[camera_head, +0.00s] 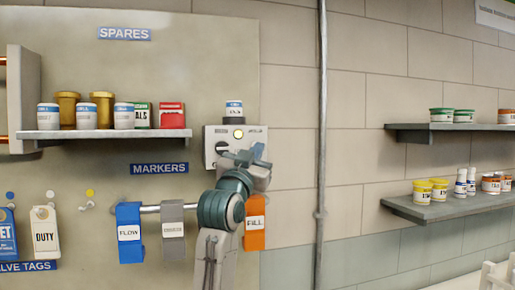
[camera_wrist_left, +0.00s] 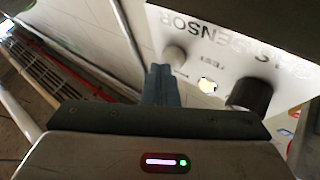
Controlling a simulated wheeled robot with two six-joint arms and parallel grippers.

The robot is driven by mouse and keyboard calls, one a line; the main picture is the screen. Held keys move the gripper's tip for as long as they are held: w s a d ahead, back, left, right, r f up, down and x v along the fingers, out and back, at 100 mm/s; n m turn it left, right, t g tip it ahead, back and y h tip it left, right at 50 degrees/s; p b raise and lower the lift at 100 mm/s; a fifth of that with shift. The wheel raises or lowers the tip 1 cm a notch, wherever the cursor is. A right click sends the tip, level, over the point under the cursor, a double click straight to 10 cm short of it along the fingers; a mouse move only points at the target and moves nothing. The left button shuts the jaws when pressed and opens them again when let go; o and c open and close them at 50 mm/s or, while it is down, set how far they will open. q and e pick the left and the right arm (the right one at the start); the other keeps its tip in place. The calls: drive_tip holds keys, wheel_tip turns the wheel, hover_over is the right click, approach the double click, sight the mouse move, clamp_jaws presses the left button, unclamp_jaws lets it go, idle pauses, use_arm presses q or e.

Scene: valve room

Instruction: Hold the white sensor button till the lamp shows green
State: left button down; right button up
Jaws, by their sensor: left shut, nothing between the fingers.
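The sensor box (camera_head: 215,137) is a pale panel on the wall, lettered SENSOR in the left wrist view (camera_wrist_left: 215,38). Its lamp (camera_head: 239,133) glows yellow in the head view and looks pale yellow-white in the left wrist view (camera_wrist_left: 207,86). The round white-grey button (camera_wrist_left: 174,56) shows beside the fingertips in the left wrist view; my arm hides it in the head view. My left gripper (camera_head: 256,156) is shut and empty in front of the box's lower right; its fingers also show in the left wrist view (camera_wrist_left: 161,72). I cannot tell whether they touch the button.
A black knob (camera_wrist_left: 250,95) sits on the panel. A shelf of jars and boxes (camera_head: 100,134) is at left, with hanging blue, grey and orange markers (camera_head: 129,232) below. A vertical pipe (camera_head: 321,150) runs right of the box.

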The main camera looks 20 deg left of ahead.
use_arm(q)
drive_tip(key=shift+s, duration=0.1)
idle(0.5)
drive_tip(key=shift+s+d+f, duration=0.1)
drive_tip(key=shift+s+d, duration=0.35)
drive_tip(key=shift+s, duration=0.15)
drive_tip(key=shift+s, duration=0.1)
drive_tip(key=s+d, duration=0.1)
drive_tip(key=s, duration=0.1)
drive_tip(key=s+d, duration=0.1)
drive_tip(key=s, duration=0.1)
drive_tip(key=shift+d, duration=0.4)
